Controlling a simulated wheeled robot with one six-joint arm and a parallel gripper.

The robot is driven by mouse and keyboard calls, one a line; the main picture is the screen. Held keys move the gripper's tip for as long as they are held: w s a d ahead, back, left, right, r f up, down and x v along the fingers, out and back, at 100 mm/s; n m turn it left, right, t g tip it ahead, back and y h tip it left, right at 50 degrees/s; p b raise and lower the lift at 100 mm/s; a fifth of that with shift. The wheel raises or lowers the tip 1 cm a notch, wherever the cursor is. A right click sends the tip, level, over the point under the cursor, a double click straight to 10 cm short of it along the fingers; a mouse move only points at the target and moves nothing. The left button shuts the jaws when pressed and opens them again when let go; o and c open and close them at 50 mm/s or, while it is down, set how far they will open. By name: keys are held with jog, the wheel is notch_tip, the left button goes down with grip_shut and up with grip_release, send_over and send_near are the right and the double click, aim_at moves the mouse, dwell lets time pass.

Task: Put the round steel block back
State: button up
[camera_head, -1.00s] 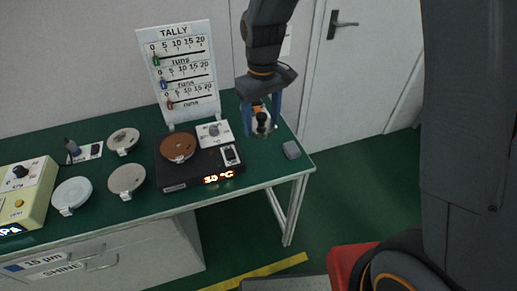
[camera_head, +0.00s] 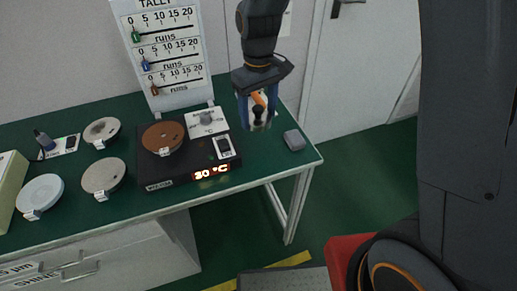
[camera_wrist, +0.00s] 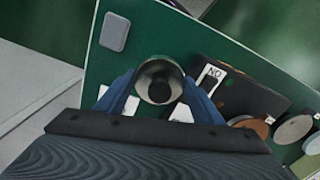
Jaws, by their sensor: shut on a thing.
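The round steel block (camera_wrist: 160,80) is held in my gripper (camera_head: 257,108). In the wrist view it is a round, shiny metal piece with a dark middle, between the two blue fingers. A white patch (camera_wrist: 182,112) lies below the block, partly hidden by the fingers. I cannot tell the gap between block and bench.
A black hotplate (camera_head: 215,162) reading 30 °C carries a brown disc (camera_head: 160,136), left of my gripper. A grey box (camera_head: 294,140) lies near the bench's right edge. The tally board (camera_head: 165,55) stands behind. Several pale discs, including a grey one (camera_head: 103,175), lie further left.

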aim_at(259, 147)
jog(key=shift+w+f+p, duration=0.1)
jog(key=shift+f+p, duration=0.7)
jog(key=shift+f, duration=4.25)
jog(key=shift+f, duration=0.1)
jog(key=o, duration=1.7)
jog(key=shift+o, duration=0.2)
notch_tip(259, 147, up, 12)
jog(key=shift+r+b, duration=0.1)
jog(key=shift+b, duration=0.9)
jog(key=s+d+m, duration=0.6)
jog(key=s+d, duration=0.9)
jog(key=shift+t, duration=0.3)
jog(key=shift+s+r, duration=0.1)
